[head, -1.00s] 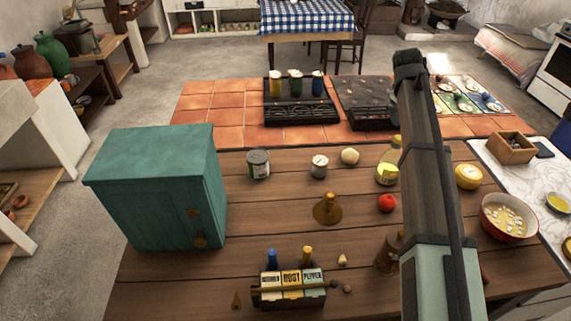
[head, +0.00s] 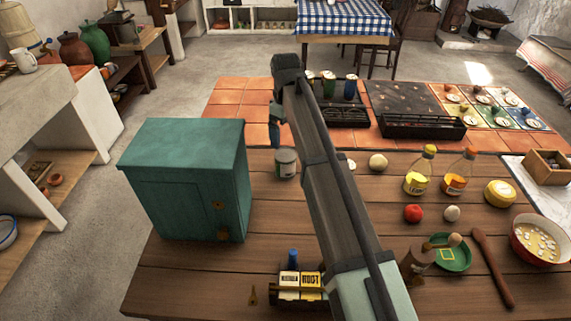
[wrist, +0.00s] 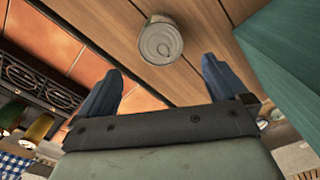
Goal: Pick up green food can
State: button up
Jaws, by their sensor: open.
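The food can (head: 287,163) stands upright on the wooden table, just right of the teal cabinet. It has a grey-green side and a metal lid; in the wrist view its ringed lid (wrist: 160,43) shows at top centre. My gripper (head: 274,132) is partly hidden behind my arm in the head view, with blue fingers above and a little left of the can. In the wrist view its two fingers (wrist: 162,66) are spread apart with nothing between them, and the can lies beyond their tips.
The teal cabinet (head: 185,180) stands close left of the can. A rack with yellow, green and blue-coloured containers (head: 330,88) is behind on the tiles. A pale ball (head: 378,162), bottles (head: 420,172) and a red tomato-like ball (head: 413,213) are to the right.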

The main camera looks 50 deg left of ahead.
aim_at(286, 163)
jog(key=shift+s+f, duration=0.2)
jog(key=shift+f, duration=0.25)
jog(key=f, duration=1.3)
jog(key=shift+w, duration=0.2)
jog(key=shift+r, duration=0.15)
jog(key=c, duration=1.3)
jog(key=shift+r, duration=0.1)
